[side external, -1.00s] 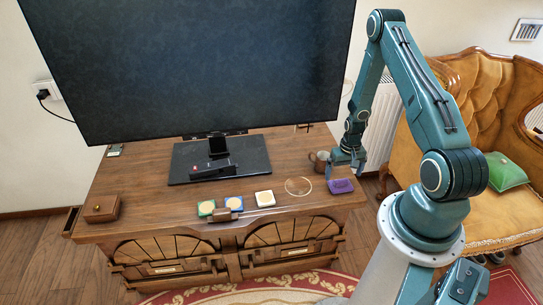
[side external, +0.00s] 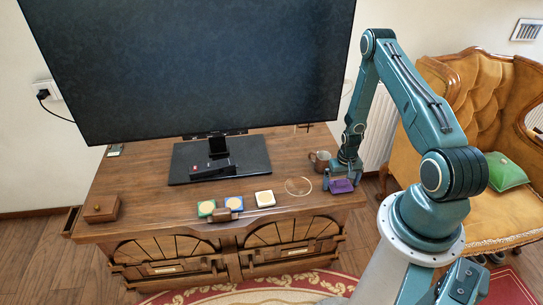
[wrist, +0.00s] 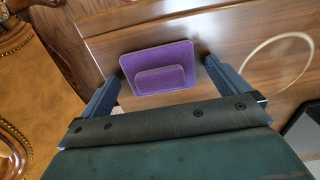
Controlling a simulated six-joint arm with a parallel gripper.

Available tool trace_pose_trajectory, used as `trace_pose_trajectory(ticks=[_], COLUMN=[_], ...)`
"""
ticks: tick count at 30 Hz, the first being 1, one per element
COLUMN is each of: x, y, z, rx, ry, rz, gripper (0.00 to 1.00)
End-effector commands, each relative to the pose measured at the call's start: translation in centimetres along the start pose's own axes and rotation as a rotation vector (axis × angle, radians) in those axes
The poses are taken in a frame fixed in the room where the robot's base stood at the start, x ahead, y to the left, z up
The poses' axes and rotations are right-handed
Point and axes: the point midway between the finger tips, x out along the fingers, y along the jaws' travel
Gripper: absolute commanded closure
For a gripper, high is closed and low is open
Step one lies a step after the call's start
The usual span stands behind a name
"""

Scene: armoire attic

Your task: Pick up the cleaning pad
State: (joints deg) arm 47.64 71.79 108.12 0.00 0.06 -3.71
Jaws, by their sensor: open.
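The cleaning pad (side external: 341,186) is a purple rectangular pad with a smaller raised block on top, lying flat near the right front of the wooden cabinet top. It also shows in the wrist view (wrist: 157,66). My gripper (side external: 342,181) is open and low over the pad. In the wrist view my gripper (wrist: 160,80) has one blue finger on each side of the pad, with small gaps visible between pad and fingers. The pad is not gripped.
A mug (side external: 320,160) stands close behind and left of my gripper. A thin ring (side external: 298,186) lies left of the pad. Green, blue and white coaster-like pieces (side external: 264,198) lie farther left. A large monitor (side external: 200,65) stands at the back. The cabinet's right edge is near the pad.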

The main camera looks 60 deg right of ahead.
Motion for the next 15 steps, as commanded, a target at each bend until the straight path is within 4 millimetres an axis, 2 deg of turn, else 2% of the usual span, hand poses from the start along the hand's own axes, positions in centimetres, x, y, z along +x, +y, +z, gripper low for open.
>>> trace_pose_trajectory(ticks=[5,8,12,15], x=[-0.02,-0.03,-0.03,-0.04], y=[0.0,0.0,0.0,0.0], z=[0.01,0.01,0.01,0.0], rx=[0.0,0.0,0.0,0.0], ry=[0.0,0.0,0.0,0.0], rz=[0.0,0.0,0.0,0.0], gripper=[0.0,0.16,0.43,0.46])
